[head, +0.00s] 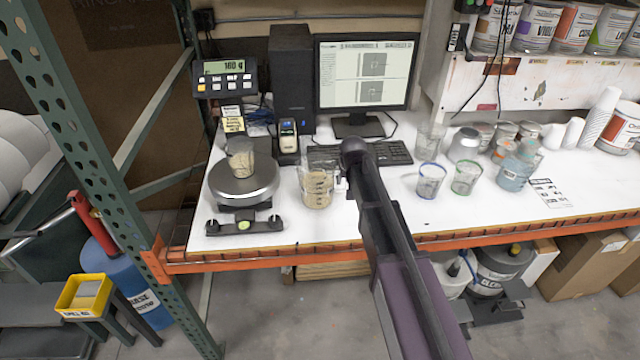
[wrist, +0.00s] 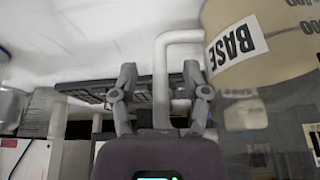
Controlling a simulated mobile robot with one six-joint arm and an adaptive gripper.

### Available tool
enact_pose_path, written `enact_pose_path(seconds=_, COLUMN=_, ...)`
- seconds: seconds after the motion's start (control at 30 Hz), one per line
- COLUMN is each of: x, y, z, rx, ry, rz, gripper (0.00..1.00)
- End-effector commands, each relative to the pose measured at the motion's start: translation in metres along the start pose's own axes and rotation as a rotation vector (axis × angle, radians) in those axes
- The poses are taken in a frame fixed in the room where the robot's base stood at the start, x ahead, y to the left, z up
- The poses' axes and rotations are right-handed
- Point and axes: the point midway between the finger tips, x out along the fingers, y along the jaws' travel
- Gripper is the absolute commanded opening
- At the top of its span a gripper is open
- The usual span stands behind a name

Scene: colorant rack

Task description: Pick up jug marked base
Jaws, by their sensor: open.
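The jug marked base (head: 317,190) is a clear measuring jug with beige contents, upright on the white table between the scale and my arm. Its handle faces right, toward my arm. In the wrist view the jug (wrist: 282,30) fills the upper right, with its "BASE" label upside down. Its pale handle (wrist: 161,90) passes between the fingers of my gripper (wrist: 160,78). The gripper is open, with one finger on each side of the handle and visible gaps. In the head view my arm hides most of the gripper.
A round scale (head: 243,183) with a small cup (head: 241,160) on it stands left of the jug. A keyboard (head: 385,153) and monitor (head: 366,75) are behind. Clear cups (head: 431,180) and several jars stand to the right. The table's orange front edge (head: 270,258) is close.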

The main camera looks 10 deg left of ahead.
Motion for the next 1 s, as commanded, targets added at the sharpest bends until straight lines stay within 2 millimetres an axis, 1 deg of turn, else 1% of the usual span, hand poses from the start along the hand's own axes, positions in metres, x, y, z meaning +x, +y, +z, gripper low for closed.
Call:
enact_pose_path(seconds=0.03, x=0.0, y=-0.0001, z=0.0, rx=0.0, ry=0.0, rz=0.0, gripper=0.51)
enact_pose_path(seconds=0.07, x=0.0, y=-0.0001, z=0.0, rx=0.0, ry=0.0, rz=0.0, gripper=0.42)
enact_pose_path(seconds=0.1, x=0.0, y=-0.0001, z=0.0, rx=0.0, ry=0.0, rz=0.0, gripper=0.3)
enact_pose_path(seconds=0.17, x=0.0, y=-0.0001, z=0.0001, rx=0.0, ry=0.0, rz=0.0, gripper=0.12)
enact_pose_path(seconds=0.2, x=0.0, y=-0.0001, z=0.0001, rx=0.0, ry=0.0, rz=0.0, gripper=0.0)
enact_pose_path(seconds=1.0, x=-0.0033, y=-0.0007, z=-0.0015, rx=0.0, ry=0.001, rz=-0.001, gripper=0.0)
